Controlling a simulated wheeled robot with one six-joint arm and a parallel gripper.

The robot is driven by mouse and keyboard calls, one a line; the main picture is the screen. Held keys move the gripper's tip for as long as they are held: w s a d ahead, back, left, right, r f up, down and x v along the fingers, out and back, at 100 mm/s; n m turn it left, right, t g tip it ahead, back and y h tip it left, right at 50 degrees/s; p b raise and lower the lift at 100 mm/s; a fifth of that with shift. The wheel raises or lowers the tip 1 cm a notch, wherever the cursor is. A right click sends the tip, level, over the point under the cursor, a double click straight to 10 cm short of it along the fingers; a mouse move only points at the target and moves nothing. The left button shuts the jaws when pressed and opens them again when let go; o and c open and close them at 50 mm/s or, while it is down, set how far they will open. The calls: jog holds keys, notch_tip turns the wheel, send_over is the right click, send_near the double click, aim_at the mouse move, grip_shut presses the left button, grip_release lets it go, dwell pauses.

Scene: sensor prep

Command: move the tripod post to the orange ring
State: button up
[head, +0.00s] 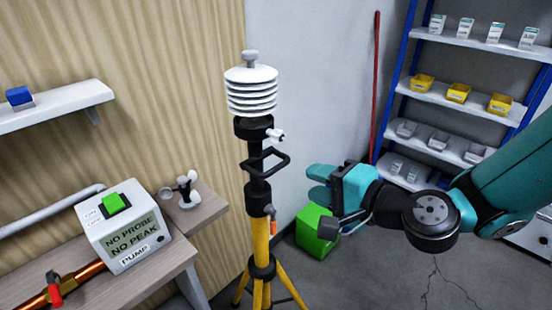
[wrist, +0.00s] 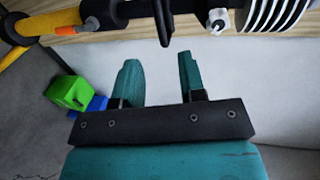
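The tripod post (head: 257,180) is black and upright, with a black loop handle (head: 270,162) sticking out to the right. It carries a white stacked-disc sensor (head: 251,92) and stands on yellow legs (head: 262,240). A small orange piece (head: 273,228) shows beside the lower collar; I cannot tell if it is a ring. My gripper (head: 316,184) is right of the post, apart from it, with fingers pointing left. In the wrist view my gripper (wrist: 157,58) is open and empty; the handle (wrist: 163,24) lies just beyond the fingertips, between them.
A white pump box (head: 124,226) with a green button stands on the wooden bench at left. A small cup anemometer (head: 182,190) is on a ledge behind it. A green box (head: 316,232) is on the floor behind my gripper. Blue-framed shelves (head: 470,95) stand at back right.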

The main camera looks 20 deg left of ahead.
aim_at(279, 169)
jog(key=p+x, duration=0.4)
jog(key=x, duration=0.6)
jog(key=shift+w+a, duration=0.1)
jog(key=shift+a, duration=0.25)
grip_shut()
